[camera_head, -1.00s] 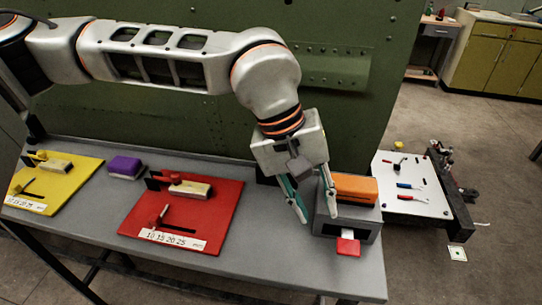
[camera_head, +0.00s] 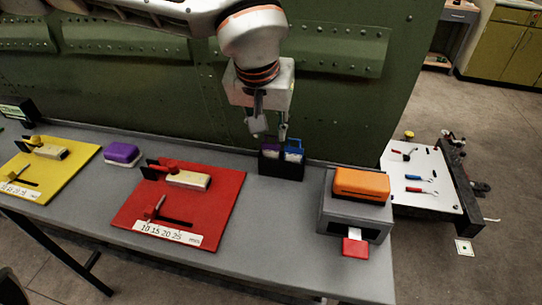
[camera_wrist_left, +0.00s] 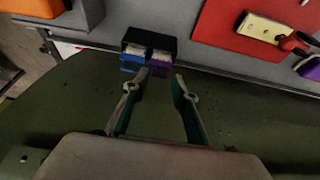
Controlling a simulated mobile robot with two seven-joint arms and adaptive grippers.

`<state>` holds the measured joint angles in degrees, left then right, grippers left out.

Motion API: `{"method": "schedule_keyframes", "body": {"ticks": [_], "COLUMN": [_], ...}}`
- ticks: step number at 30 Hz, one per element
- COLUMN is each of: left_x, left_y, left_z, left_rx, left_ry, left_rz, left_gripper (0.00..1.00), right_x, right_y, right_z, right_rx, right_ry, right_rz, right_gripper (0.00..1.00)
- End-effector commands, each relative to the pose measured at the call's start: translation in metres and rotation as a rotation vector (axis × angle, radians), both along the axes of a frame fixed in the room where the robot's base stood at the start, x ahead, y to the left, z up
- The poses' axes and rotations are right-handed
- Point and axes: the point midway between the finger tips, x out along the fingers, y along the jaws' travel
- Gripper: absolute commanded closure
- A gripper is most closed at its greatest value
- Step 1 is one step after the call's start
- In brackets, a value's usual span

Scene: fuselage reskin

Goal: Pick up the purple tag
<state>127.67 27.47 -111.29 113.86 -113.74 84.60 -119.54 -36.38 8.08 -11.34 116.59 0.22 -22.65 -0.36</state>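The purple tag (camera_head: 271,151) stands in the left slot of a small black holder (camera_head: 281,170) on the grey table, beside a blue tag (camera_head: 293,150). In the left wrist view the purple tag (camera_wrist_left: 160,65) shows beyond the fingertips, to the right of the blue tag (camera_wrist_left: 132,62). My left gripper (camera_head: 270,138) is above and behind the holder, pointing down. Its two fingers (camera_wrist_left: 162,83) are spread apart with nothing between them. My right gripper is not in view.
A red board (camera_head: 225,205) with clamps lies left of the holder. An orange-topped grey box (camera_head: 360,187) with a red tab stands to the right. A purple block (camera_head: 122,153) and a yellow board (camera_head: 62,172) lie farther left. The green riveted panel (camera_head: 340,110) rises close behind.

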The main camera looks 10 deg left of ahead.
Motion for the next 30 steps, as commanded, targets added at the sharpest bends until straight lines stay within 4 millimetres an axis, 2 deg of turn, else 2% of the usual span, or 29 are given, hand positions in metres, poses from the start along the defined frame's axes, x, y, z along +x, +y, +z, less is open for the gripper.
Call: {"method": "schedule_keyframes", "body": {"ticks": [1, 6, 11, 12, 14, 15, 25, 30], "left_x": [0.002, 0.008, 0.009, 0.009, 0.009, 0.009, 0.009, 0.009], "left_y": [0.000, 0.000, -0.001, -0.001, -0.001, -0.001, -0.001, -0.001], "left_z": [-0.012, -0.025, -0.024, -0.024, -0.024, -0.024, -0.023, -0.005], "left_rx": [0.000, 0.000, 0.000, 0.000, 0.000, 0.000, 0.000, -0.002], "left_ry": [0.007, 0.004, 0.002, 0.002, 0.002, 0.002, 0.001, -0.003], "left_rz": [-0.001, 0.000, 0.000, 0.000, 0.000, 0.000, 0.000, 0.001], "left_gripper": [0.72, 0.72, 0.72, 0.75, 0.89, 0.90, 0.90, 0.90], "right_x": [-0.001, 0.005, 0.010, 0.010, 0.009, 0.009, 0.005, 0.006], "right_y": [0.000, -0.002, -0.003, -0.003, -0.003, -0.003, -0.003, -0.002], "right_z": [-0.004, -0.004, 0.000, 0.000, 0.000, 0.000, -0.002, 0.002], "right_rx": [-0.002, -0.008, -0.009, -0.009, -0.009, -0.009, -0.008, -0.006], "right_ry": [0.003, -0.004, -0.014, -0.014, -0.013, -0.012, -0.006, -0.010], "right_rz": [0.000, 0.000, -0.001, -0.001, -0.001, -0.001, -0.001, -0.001], "right_gripper": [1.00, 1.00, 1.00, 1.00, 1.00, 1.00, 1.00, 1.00]}}
